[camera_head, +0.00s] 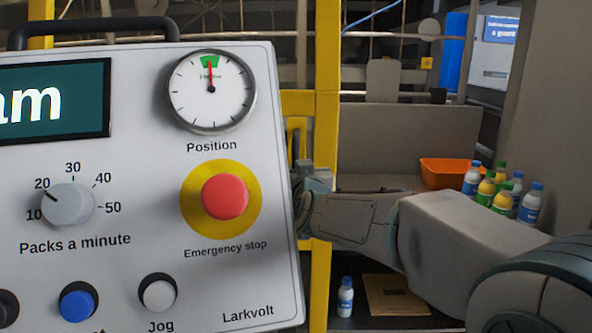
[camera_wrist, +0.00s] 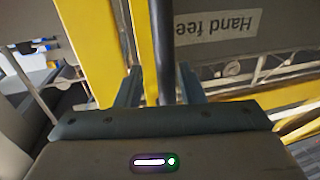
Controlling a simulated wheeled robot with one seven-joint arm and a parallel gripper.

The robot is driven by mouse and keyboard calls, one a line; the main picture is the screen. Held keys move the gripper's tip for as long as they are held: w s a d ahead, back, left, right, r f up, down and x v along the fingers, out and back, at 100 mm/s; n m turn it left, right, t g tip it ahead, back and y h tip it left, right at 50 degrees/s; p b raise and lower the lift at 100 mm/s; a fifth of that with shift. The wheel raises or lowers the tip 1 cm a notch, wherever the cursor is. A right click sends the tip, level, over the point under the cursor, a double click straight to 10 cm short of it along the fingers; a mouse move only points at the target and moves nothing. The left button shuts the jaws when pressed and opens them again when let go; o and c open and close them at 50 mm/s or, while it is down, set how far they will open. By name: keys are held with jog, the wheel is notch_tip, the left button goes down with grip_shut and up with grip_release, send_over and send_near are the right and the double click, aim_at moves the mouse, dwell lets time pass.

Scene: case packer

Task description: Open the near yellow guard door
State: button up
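Yellow guard framing (camera_head: 327,90) stands upright behind the control panel in the head view. In the wrist view, a yellow upright (camera_wrist: 145,45) runs beside a dark vertical bar (camera_wrist: 165,40), which looks like a door handle. My gripper (camera_wrist: 160,75) has its two fingers apart, one on each side of this bar. A gap shows between the left finger and the bar; the right finger is close to it, and I cannot tell if it touches. In the head view, the panel hides most of my gripper.
The control panel (camera_head: 140,220) with dial, red emergency stop and knobs fills the left. An orange bin (camera_head: 445,172) and several bottles (camera_head: 500,190) sit at the right. One bottle (camera_head: 345,298) stands low beside a brown sheet (camera_head: 395,295). A "Hand feed" label (camera_wrist: 218,27) shows upside down.

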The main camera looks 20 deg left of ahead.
jog(key=b+v, duration=0.1)
jog(key=v, duration=1.2)
jog(key=shift+s, duration=0.5)
jog(key=s+d+f+m+g+h+p, duration=0.1)
jog(key=s+d+f+g+h+p, duration=0.15)
jog(key=d+f+g, duration=0.4)
jog(key=s+d+f+m+g+h+p, duration=0.1)
jog(key=s+d+f+h+p, duration=0.2)
jog(key=d, duration=0.7)
jog(key=s+d+f+m+g+h+p, duration=0.2)
jog(key=s+d+f+g, duration=0.3)
jog(key=s+d, duration=0.6)
jog(key=shift+s+d+f+m+g+p, duration=0.25)
jog(key=shift+s+m+g+p, duration=0.1)
jog(key=shift+s+m+g, duration=0.3)
jog(key=shift+s, duration=0.1)
